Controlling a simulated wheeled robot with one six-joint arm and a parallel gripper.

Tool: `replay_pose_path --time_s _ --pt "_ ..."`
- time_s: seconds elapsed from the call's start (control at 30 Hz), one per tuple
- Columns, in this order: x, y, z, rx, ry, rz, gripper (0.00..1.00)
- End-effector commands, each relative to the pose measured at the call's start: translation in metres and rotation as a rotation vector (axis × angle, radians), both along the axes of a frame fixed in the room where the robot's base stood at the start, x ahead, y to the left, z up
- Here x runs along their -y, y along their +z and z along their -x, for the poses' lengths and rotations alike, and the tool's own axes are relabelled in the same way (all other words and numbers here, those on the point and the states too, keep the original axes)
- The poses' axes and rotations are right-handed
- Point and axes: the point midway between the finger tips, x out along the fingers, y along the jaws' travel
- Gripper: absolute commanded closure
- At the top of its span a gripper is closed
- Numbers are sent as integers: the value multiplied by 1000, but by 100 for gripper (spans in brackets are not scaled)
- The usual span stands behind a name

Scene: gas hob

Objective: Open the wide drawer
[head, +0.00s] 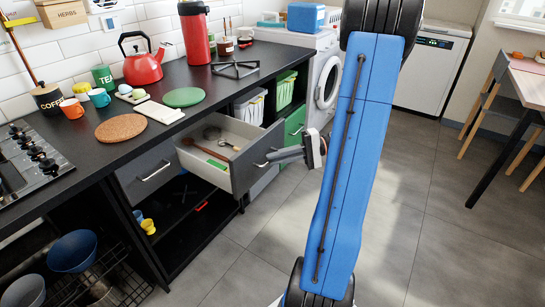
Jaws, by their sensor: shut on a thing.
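A grey-fronted drawer (250,160) under the black counter stands pulled out, its light inside showing. It holds a few utensils, among them a green one and a wooden one. Its bar handle (262,164) is on the front. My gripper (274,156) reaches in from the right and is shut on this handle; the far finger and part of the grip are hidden. Left of it, another grey drawer (146,172) with a bar handle is closed. I take the pulled-out one as the wide drawer, though the widths are hard to compare.
The black counter (200,118) carries a red kettle (142,66), mugs, boards and a hob (28,165). Open shelves with bowls and cups lie below. A washing machine (325,75) stands behind. The table (530,88) and chairs are at right. The grey floor before the drawer is clear.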

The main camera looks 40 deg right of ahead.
Motion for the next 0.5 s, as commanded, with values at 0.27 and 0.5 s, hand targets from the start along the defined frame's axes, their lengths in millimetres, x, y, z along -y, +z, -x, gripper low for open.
replay_pose_path --time_s 0.27,0.5 --pt "0 0 0 -1 -1 1 100" --pt "0 0 0 -1 -1 1 72"
